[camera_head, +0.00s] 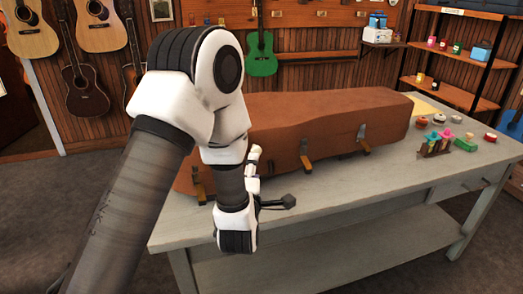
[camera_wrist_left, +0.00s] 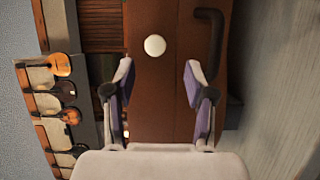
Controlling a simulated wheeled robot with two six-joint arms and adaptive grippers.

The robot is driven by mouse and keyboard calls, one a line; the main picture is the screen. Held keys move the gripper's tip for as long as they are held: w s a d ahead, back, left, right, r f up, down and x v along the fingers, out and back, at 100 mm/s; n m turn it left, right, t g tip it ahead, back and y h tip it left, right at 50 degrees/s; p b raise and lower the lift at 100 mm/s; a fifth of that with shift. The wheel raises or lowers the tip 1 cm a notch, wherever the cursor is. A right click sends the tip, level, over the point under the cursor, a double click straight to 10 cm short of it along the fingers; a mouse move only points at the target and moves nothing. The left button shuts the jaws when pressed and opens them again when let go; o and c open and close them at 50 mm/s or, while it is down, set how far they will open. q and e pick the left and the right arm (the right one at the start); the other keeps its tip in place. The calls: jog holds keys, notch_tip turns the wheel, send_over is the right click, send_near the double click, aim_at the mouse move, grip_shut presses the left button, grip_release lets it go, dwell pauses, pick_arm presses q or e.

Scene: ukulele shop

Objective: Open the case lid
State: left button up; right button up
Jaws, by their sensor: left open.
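The long brown case (camera_head: 335,125) lies on the grey table with its lid down. Brass latches sit along its front side, among them one latch (camera_head: 305,160) near the middle. My left gripper (camera_head: 255,170), partly hidden behind my own wrist, is close to the case's front. In the left wrist view the gripper (camera_wrist_left: 158,85) is open with nothing between its fingers, facing the brown case (camera_wrist_left: 172,95). A dark handle (camera_wrist_left: 218,35) stands out from the case to the right of the fingers. A round white spot (camera_wrist_left: 155,45) shows ahead of them. My right gripper is out of view.
The grey table (camera_head: 400,190) has free room along its front. Small colourful items (camera_head: 440,142) stand at its right end. Shelves (camera_head: 450,92) and a green ukulele (camera_head: 261,55) are behind. Other instruments hang on the back wall.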

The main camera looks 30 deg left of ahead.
aim_at(256, 152)
pick_arm(q)
jog(key=x, duration=0.2)
jog(key=p+x, duration=0.1)
jog(key=x, duration=0.3)
jog(key=shift+w+a+r+p, duration=0.2)
jog(key=shift+a+r+p, duration=0.1)
jog(key=shift+r+p, duration=0.1)
jog(key=shift+w, duration=0.25)
grip_shut()
